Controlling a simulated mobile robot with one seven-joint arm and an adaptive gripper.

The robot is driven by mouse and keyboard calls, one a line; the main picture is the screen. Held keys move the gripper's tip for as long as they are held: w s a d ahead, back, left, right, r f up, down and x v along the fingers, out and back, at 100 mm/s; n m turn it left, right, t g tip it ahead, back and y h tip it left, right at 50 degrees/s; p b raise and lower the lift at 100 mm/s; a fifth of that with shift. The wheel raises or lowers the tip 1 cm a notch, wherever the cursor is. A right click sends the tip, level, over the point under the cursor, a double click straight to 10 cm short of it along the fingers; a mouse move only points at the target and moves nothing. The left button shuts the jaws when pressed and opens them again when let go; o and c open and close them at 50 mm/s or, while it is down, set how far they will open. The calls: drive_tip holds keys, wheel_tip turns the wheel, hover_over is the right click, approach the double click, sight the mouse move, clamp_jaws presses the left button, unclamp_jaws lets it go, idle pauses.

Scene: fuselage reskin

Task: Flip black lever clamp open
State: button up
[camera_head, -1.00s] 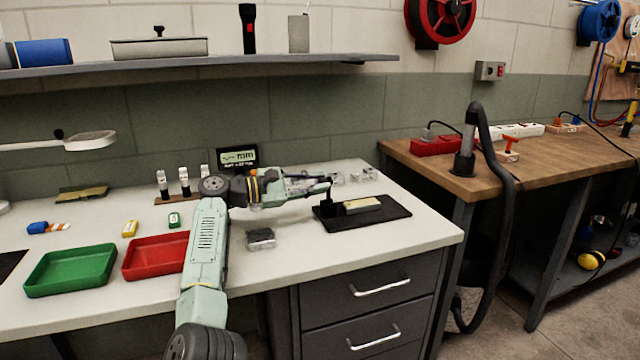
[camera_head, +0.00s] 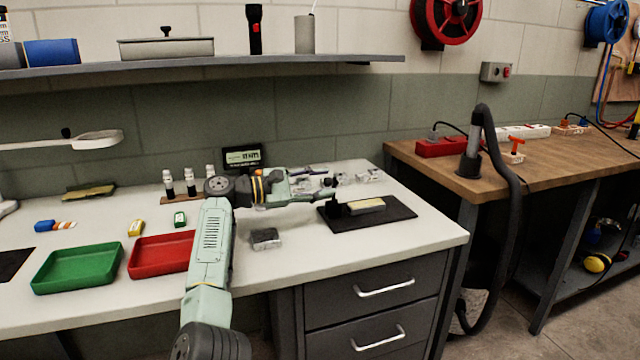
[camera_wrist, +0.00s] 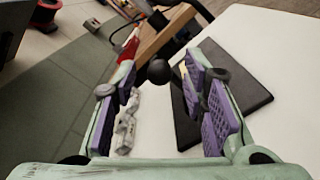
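The black lever clamp (camera_head: 338,209) stands at the left end of a black base plate (camera_head: 393,214) on the white bench. A pale yellowish block (camera_head: 366,205) lies on the plate beside it. My gripper (camera_head: 325,185) reaches to the clamp from the left. In the wrist view, my gripper (camera_wrist: 160,75) is open, its purple-padded fingers wide apart. The clamp's round black knob (camera_wrist: 158,72) shows in the gap between the fingertips, with no visible contact. The rest of the lever is mostly hidden in both views. The base plate (camera_wrist: 240,85) extends behind the right finger.
Clear, crumpled-looking items (camera_head: 367,176) lie behind the clamp. A red tray (camera_head: 160,255) and a green tray (camera_head: 77,268) are at left. The bench front right is clear.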

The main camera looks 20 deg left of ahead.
drive_tip(key=v, duration=1.2)
drive_tip(key=shift+r, duration=0.1)
